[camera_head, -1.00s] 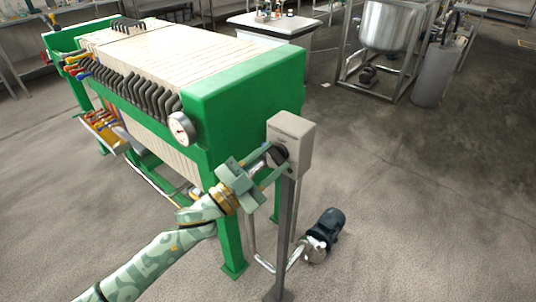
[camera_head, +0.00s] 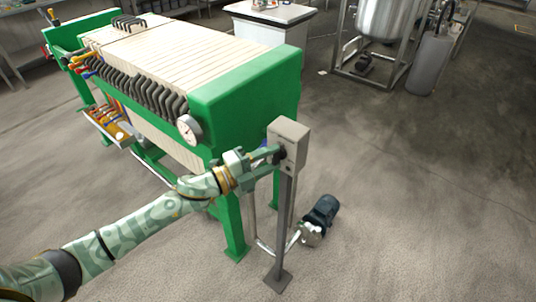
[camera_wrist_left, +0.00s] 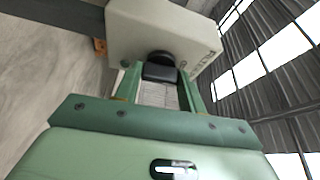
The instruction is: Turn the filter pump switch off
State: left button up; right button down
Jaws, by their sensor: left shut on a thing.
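The filter pump switch is a grey box (camera_head: 289,137) on top of a grey post, with a black knob (camera_head: 280,154) on its front face. My left gripper (camera_head: 272,158) reaches the knob from the left. In the left wrist view the black knob (camera_wrist_left: 160,70) sits between the two green fingers of my left gripper (camera_wrist_left: 158,84), which are shut on it. The box fills the top of that view, with lettering partly visible at its right edge. The knob's marked position cannot be read. My right gripper is not in view.
A green filter press (camera_head: 246,90) with a dial gauge (camera_head: 190,129) stands just behind and left of the post (camera_head: 283,225). A dark pump motor (camera_head: 322,211) with pipes is on the floor beside it. Open floor lies to the right.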

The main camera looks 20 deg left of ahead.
pick_arm(q)
jog(key=shift+m+p, duration=0.4)
jog(key=shift+m, duration=0.2)
jog(key=o, duration=1)
jog(key=shift+s, duration=0.1)
jog(key=v, duration=1.6)
jog(key=shift+s+a+r, duration=0.1)
jog(key=shift+r, duration=0.25)
